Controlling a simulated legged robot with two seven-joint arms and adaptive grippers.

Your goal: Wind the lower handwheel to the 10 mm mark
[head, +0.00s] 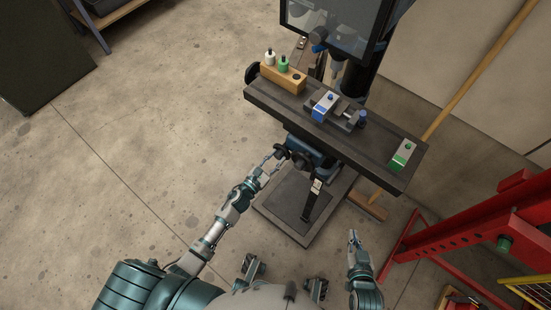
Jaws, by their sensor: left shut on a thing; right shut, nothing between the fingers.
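The lower handwheel (300,161) is small and dark and sits under the left front of the machine's table (395,168). My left gripper (274,156) reaches up to its left side and is shut on its handle (281,150). The fingers and the dark parts overlap, so the exact grip is hard to see. A small white plate (316,186) shows on the dark upright below the table. Any scale marks, including the 10 mm mark, are too small to read. My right gripper (353,236) is shut and empty, low in front of the machine and apart from it.

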